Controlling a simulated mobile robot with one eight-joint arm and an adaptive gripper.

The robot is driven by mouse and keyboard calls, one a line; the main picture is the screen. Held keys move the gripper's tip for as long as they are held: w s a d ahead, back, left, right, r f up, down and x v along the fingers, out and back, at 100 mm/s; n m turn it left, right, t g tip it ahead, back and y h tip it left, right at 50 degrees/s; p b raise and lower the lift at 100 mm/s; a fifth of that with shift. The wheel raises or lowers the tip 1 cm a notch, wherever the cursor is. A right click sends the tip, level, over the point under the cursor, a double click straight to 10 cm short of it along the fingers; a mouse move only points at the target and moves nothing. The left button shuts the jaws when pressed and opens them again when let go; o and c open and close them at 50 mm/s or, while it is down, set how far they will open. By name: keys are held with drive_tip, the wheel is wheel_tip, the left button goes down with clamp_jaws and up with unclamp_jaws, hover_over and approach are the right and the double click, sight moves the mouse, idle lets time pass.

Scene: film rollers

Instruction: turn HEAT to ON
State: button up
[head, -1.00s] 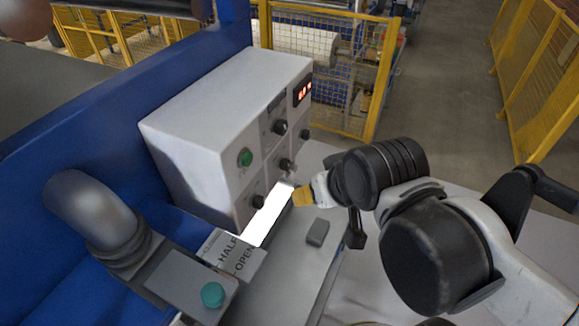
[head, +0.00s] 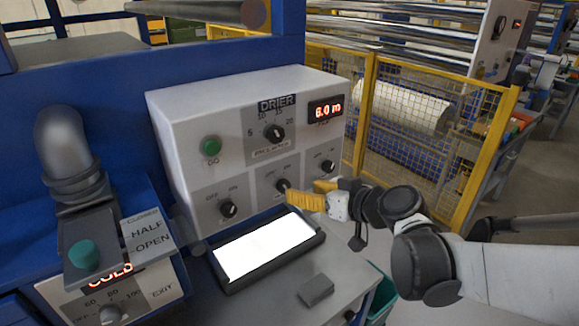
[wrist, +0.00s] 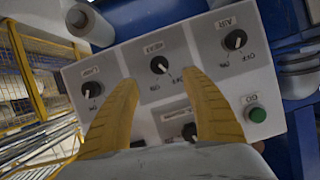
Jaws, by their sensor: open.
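The white drier panel (head: 190,140) carries the HEAT knob (head: 281,185), a black knob in the middle of its lower row. In the wrist view the HEAT knob (wrist: 159,65) shows under its HEAT label, with OFF and ON marks beside it; its white pointer mark seems to lean toward OFF. My gripper (head: 302,193) has yellow fingers and is just in front of the panel by this knob. In the wrist view my gripper (wrist: 160,82) is open, with the knob seen between and just beyond the fingertips, apparently untouched.
The AIR knob (wrist: 234,40) and LAMP knob (wrist: 91,88) flank HEAT. A green GO button (head: 210,146) and the upper dial (head: 273,132) are above. A bright screen (head: 264,247) lies below, with a grey block (head: 315,290) nearby. A yellow fence (head: 420,120) stands behind.

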sight(287, 187)
drive_tip(key=b+x, duration=0.2)
drive_tip(key=x, duration=0.6)
drive_tip(key=shift+w+a+f, duration=0.15)
drive_tip(key=shift+w, duration=0.1)
drive_tip(key=shift+c, duration=0.2)
drive_tip(key=c, duration=1.2)
